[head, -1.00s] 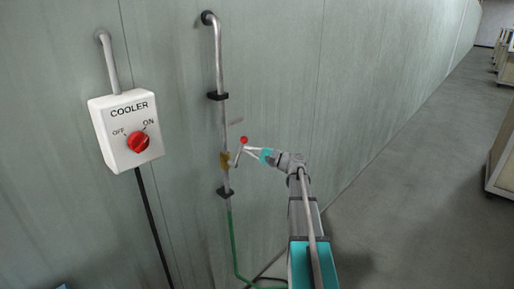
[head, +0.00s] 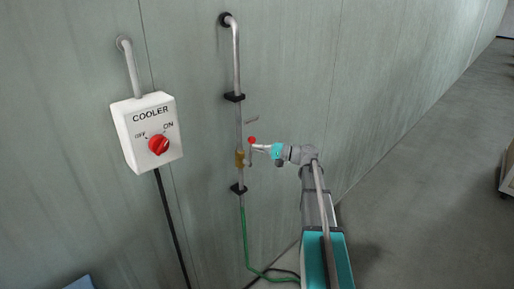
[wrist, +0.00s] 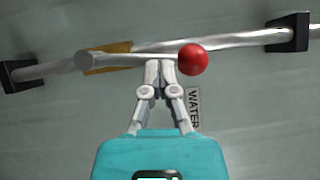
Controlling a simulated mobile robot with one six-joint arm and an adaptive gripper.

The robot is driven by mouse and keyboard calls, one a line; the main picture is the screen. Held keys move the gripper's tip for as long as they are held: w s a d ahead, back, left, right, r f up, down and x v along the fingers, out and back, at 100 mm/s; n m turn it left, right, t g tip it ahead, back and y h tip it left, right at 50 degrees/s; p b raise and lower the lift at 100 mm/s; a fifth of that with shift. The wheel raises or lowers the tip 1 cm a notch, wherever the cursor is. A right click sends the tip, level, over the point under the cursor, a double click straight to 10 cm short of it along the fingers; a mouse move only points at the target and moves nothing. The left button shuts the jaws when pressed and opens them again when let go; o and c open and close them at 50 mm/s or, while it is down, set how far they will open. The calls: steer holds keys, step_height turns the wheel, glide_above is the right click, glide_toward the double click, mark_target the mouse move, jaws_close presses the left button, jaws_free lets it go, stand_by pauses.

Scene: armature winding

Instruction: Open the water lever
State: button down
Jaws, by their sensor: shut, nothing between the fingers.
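The water lever is a thin silver rod with a red ball (head: 252,140) at its end. In the head view it stands roughly upright beside the brass valve (head: 239,158) on the wall pipe. In the wrist view the lever (wrist: 130,58) lies nearly along the pipe, its red ball (wrist: 193,60) at the right and the brass valve body (wrist: 110,58) behind its left part. My gripper (head: 257,148) is shut and empty. In the wrist view its fingertips (wrist: 160,64) are at the lever rod, just left of the ball; I cannot tell whether they touch it.
A WATER label (wrist: 193,107) is on the wall beside the pipe. Black clamps (head: 235,97) hold the pipe. A white COOLER switch box (head: 147,132) with a red knob hangs to the left. A green hose (head: 245,235) runs down from the pipe. Open floor lies to the right.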

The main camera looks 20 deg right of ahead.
steer(key=shift+a+r, duration=0.1)
steer(key=shift+a, duration=0.1)
stand_by(0.4)
steer(key=shift+d, duration=0.1)
steer(key=w+d+b+v, duration=0.1)
steer(key=w+v, duration=0.1)
steer(key=v, duration=1)
steer(key=shift+d+f, duration=0.25)
steer(key=shift+d, duration=0.3)
steer(key=shift+s, duration=0.1)
steer(key=shift+w+d+f, duration=0.2)
steer(key=shift+w+d, duration=0.15)
steer(key=shift+d, duration=0.1)
